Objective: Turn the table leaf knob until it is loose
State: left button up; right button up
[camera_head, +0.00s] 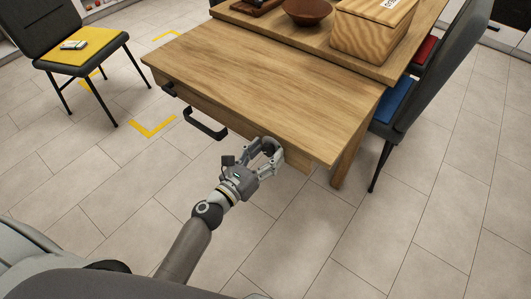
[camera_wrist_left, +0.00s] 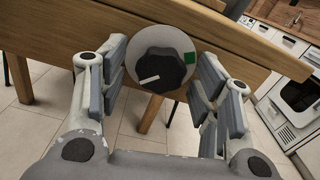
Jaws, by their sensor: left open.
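The table leaf knob (camera_wrist_left: 160,68) is a dark lobed knob on a round grey plate (camera_wrist_left: 137,42) on the table's front edge. The plate carries a green square and the knob a white mark. My left gripper (camera_wrist_left: 163,92) is open, its fingers on either side of the knob with visible gaps. In the head view my left gripper (camera_head: 268,150) is at the front edge of the wooden table leaf (camera_head: 270,85), largely covering the knob. My right gripper is not in view.
A black handle (camera_head: 205,124) sticks out of the table front, left of my gripper. A wooden box (camera_head: 372,32) and a brown bowl (camera_head: 307,11) stand on the raised tabletop. Chairs stand at left (camera_head: 62,48) and right (camera_head: 430,80). The floor in front is clear.

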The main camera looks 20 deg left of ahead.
pick_arm(q)
jog(key=v, duration=1.2)
jog(key=s+d+f+m+g+h, duration=0.15)
jog(key=d+f+m+g, duration=0.35)
jog(key=f+m, duration=0.55)
jog(key=s+f+m+g+y, duration=0.2)
jog(key=s+f+m+g, duration=0.3)
jog(key=f+m, duration=0.4)
jog(key=s+f+m+g+y, duration=0.25)
jog(key=s+f+m, duration=0.45)
jog(key=f, duration=0.4)
jog(key=s+a+f+m+g+y, duration=0.35)
jog(key=a+f+m, duration=0.3)
jog(key=m, duration=0.25)
jog(key=s+a+r+p, duration=0.1)
jog(key=s+r+p, duration=0.1)
jog(key=s+p, duration=0.5)
jog(key=s+a+r+p, duration=0.2)
jog(key=s+p, duration=0.5)
jog(key=s, duration=0.1)
jog(key=shift+s+p, duration=0.15)
jog(key=shift+p, duration=0.25)
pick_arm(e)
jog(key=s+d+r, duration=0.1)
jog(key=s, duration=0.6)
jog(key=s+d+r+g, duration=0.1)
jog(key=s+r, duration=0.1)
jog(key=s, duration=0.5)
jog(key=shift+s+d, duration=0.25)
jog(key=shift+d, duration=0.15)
